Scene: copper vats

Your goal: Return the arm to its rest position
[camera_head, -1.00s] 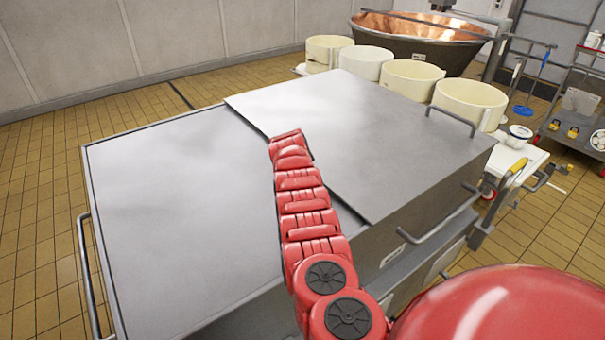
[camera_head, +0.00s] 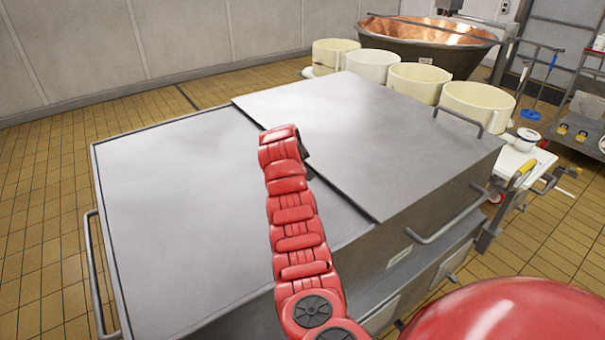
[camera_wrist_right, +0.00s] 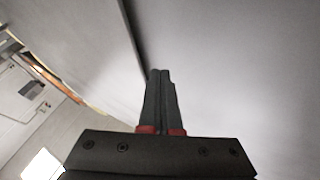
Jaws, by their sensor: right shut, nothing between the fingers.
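My right arm (camera_head: 293,225), red and segmented, reaches up from the bottom middle of the head view, over the steel vat cover. Its end stands in front of the step between the lower left panel (camera_head: 170,220) and the raised right panel (camera_head: 370,130). Only a small dark part shows beside the arm's end; the fingers cannot be made out there. In the right wrist view my right gripper (camera_wrist_right: 160,72) is shut and empty, with its black fingers together, in front of grey metal surfaces. My left gripper is in neither view.
Several cream round tubs (camera_head: 417,82) stand behind the cover, near a copper vat (camera_head: 430,40). Metal handles (camera_head: 458,121) stick out from the cover's edges. A white side table (camera_head: 520,165) with a yellow-handled tool is at right. Tiled floor (camera_head: 45,190) is clear at left.

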